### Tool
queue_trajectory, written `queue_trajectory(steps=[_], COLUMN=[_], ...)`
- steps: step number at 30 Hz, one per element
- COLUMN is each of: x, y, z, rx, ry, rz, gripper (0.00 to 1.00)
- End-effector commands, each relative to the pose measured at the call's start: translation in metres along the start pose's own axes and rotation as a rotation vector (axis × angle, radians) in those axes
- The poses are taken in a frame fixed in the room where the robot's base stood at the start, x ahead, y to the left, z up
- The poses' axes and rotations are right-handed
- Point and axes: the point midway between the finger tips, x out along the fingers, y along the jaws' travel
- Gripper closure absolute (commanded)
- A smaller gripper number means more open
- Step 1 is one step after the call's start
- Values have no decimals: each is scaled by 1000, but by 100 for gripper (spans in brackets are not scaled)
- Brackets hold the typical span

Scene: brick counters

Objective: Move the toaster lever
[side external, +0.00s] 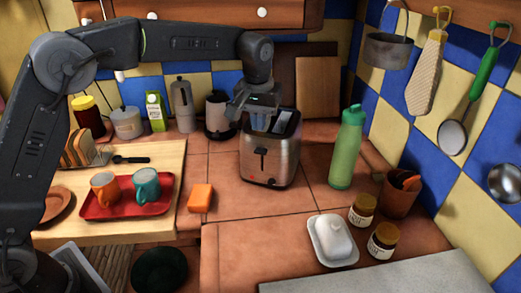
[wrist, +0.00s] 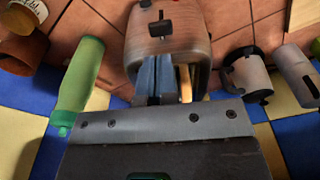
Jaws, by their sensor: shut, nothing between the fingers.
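The silver toaster (side external: 270,160) stands on the tiled counter, its front with the dark lever (side external: 262,151) facing the side camera. In the wrist view the toaster (wrist: 190,35) shows at the top, with its lever (wrist: 160,24) near the top edge. My gripper (side external: 258,129) points down at the top of the toaster, above the lever. Its bluish fingers also show in the wrist view (wrist: 156,60), shut with nothing between them. They cover part of the toaster top. I cannot tell whether they touch it. A tan strip shows beside them in the toaster top.
A green bottle (side external: 347,148) stands close right of the toaster. A dark-and-silver pot (side external: 218,118) stands behind it to the left. An orange block (side external: 200,198) lies front left, near a red tray (side external: 112,209) with two mugs. Counter in front of the toaster is clear.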

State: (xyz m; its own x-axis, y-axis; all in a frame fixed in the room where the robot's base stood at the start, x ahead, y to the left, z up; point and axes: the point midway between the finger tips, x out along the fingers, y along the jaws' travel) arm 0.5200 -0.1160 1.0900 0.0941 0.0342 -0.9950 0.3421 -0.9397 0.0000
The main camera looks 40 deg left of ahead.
Motion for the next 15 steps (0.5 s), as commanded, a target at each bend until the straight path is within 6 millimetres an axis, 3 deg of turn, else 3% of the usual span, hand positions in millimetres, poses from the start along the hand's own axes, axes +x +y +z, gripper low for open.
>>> queue_trajectory(steps=[15], x=[57], y=[0], z=[0], rx=[-2], ry=[1], rz=[-1], gripper=[100])
